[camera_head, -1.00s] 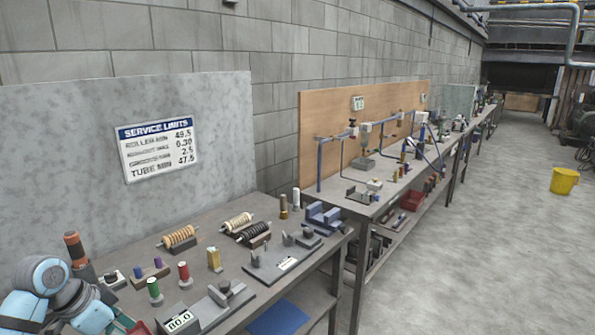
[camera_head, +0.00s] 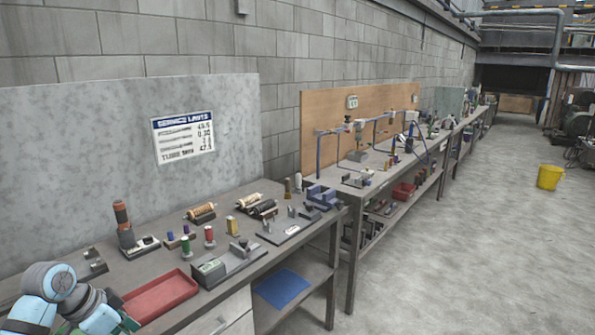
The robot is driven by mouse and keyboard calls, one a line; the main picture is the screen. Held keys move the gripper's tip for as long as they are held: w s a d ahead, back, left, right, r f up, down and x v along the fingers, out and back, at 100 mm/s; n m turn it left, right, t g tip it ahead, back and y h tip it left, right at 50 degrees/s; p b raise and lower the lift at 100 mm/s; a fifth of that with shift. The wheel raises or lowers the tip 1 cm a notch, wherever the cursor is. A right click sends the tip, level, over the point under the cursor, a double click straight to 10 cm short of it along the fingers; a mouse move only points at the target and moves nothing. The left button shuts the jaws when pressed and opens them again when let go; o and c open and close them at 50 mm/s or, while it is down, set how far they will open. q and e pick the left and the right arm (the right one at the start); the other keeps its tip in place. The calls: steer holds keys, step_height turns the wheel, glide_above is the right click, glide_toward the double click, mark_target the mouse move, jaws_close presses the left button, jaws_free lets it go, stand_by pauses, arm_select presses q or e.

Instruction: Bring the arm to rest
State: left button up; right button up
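My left arm (camera_head: 62,296) shows at the bottom left corner, as light blue and grey links in front of the near bench (camera_head: 130,268). No gripper fingers can be made out there; the arm runs out of the picture at the bottom. My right arm and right gripper do not show.
A second bench with blue pipework (camera_head: 318,155) stands beyond. A yellow bucket (camera_head: 549,177) stands on the open floor (camera_head: 440,270) at right.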

arm_select(q)
steer(key=s+f+n+g+y, duration=0.1)
steer(key=s+f+n, duration=0.3)
steer(key=f, duration=1.2)
steer(key=s+f+n+y, duration=0.2)
steer(key=s+f, duration=0.3)
steer(key=f, duration=1.1)
steer(key=s+d+f, duration=0.4)
steer(key=s+f, duration=0.1)
steer(key=s, duration=0.5)
steer(key=s+d+f+g, duration=0.1)
steer(key=s+d+f, duration=0.3)
steer(key=s, duration=0.7)
steer(key=s+d+f, duration=0.4)
steer(key=s+f, duration=0.3)
steer(key=s, duration=0.3)
steer(key=shift+s+f+n+g, duration=0.15)
steer(key=shift+s+n+g, duration=0.15)
steer(key=shift+s, duration=0.05)
steer(key=shift+w, duration=0.1)
steer(key=shift+c, duration=0.3)
